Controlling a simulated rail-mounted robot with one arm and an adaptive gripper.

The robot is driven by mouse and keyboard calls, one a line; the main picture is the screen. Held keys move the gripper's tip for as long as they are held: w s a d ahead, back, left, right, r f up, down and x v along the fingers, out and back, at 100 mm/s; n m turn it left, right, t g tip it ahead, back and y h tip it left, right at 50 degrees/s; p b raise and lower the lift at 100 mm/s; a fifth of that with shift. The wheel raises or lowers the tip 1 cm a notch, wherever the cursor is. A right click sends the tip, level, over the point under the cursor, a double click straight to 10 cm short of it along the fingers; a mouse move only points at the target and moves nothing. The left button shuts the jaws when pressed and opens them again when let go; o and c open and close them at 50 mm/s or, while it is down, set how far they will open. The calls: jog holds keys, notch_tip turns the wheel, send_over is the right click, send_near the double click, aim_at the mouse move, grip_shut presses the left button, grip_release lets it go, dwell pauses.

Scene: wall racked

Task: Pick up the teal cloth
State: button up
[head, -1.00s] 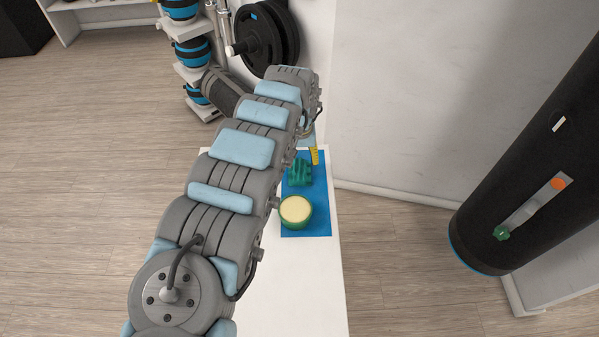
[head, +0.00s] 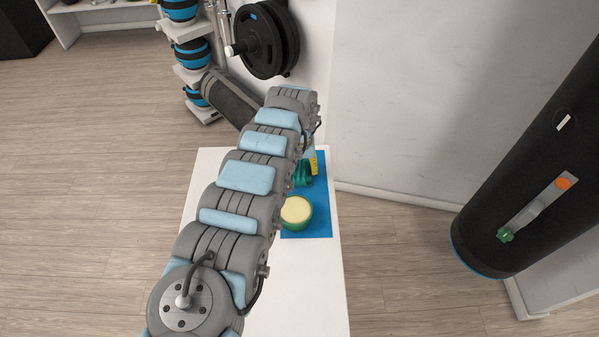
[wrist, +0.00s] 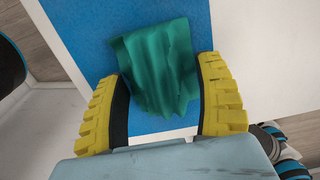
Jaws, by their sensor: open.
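The teal cloth (wrist: 160,68) lies crumpled on a blue mat (wrist: 90,35) in the wrist view. My gripper (wrist: 163,85) is open, with its yellow ridged fingers on the left and right of the cloth's lower part. I cannot tell whether the fingers touch the cloth. In the head view a green-teal item (head: 303,173), which looks like the cloth, shows partly behind my arm on the mat (head: 322,222). A yellow finger of my gripper (head: 314,162) shows just beyond it.
A round green container with a pale yellow top (head: 297,212) stands on the mat, nearer than the cloth. The white table (head: 300,290) is clear in front. A wall (head: 400,100) rises behind, and a black cylinder (head: 530,160) stands at the right.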

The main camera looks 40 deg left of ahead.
jog(key=shift+c, duration=0.3)
grip_shut()
